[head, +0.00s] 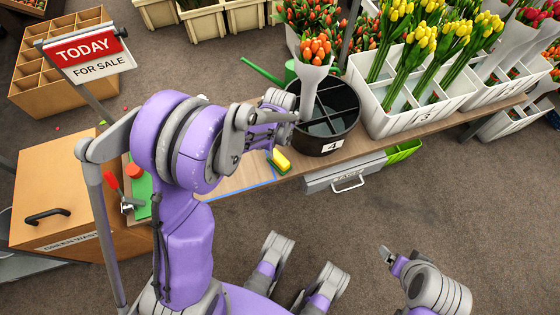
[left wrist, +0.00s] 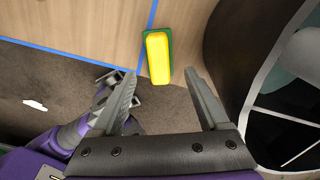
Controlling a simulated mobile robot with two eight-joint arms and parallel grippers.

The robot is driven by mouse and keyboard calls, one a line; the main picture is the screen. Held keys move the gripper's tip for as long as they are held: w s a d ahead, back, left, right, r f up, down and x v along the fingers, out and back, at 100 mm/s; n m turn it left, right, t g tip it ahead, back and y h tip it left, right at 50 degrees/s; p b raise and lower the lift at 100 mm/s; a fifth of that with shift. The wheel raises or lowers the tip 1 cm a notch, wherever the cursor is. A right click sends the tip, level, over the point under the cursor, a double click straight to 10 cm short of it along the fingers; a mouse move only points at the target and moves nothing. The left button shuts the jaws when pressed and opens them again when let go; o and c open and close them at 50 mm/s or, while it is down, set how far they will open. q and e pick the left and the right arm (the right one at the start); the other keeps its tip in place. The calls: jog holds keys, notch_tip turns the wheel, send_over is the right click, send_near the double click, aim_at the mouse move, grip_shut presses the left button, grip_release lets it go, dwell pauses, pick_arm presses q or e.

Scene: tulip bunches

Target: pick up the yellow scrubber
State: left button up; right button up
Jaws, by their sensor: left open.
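The yellow scrubber (head: 279,160), with a green layer, lies on the wooden counter beside the black bucket, near the blue tape line. It also shows in the left wrist view (left wrist: 158,58), ahead of the fingertips, with its long side running roughly along the fingers. My left gripper (left wrist: 161,77) is open and empty, its two fingers spread wider than the scrubber and apart from it. In the head view my left gripper (head: 284,117) is over the counter by the bucket, its fingers hard to make out. My right gripper (head: 388,256) is low at the right, away from the counter; its jaw opening is unclear.
The black bucket (head: 326,142) labelled 4 holds a wrapped tulip bunch (head: 314,75) and stands close right of the scrubber. White crates (head: 398,122) of tulips stand farther right. Floor in front is clear.

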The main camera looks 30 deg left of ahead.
aim_at(279, 157)
pick_arm(q)
notch_tip(279, 157, down, 7)
jog(key=shift+s+f+b, duration=0.1)
jog(key=shift+b, duration=1)
grip_shut()
